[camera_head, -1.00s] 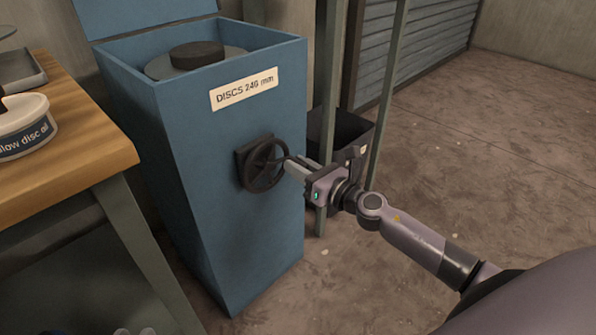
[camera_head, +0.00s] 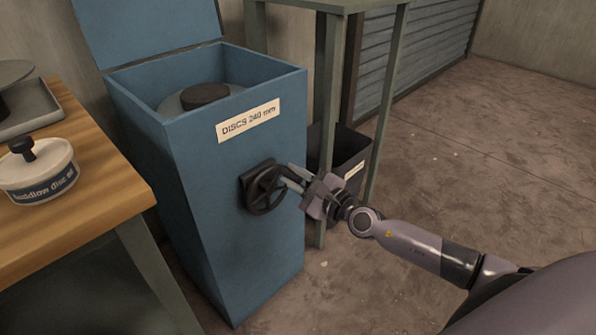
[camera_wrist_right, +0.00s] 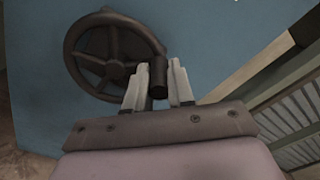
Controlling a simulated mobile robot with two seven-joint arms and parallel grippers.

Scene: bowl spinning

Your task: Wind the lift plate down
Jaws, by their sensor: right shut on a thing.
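The blue cabinet (camera_head: 215,180) labelled "DISCS 240 mm" has its lid up. Inside it, a grey round plate (camera_head: 180,103) with a dark cylinder (camera_head: 205,95) on top sits below the rim; anything under it is hidden. A black handwheel (camera_head: 254,200) is on the cabinet's front face, and in the right wrist view the wheel (camera_wrist_right: 113,68) shows spokes and a handle (camera_wrist_right: 159,82) at its rim. My right gripper (camera_head: 289,179) is shut on this handle, with a finger on each side (camera_wrist_right: 158,84). My left gripper is out of view.
A wooden bench (camera_head: 95,200) stands at the left with a white labelled tub (camera_head: 38,180) and a grey tray (camera_head: 40,115). A metal-legged stand (camera_head: 385,100) and a dark bin (camera_head: 340,160) are right of the cabinet. The floor (camera_head: 480,150) at right is clear.

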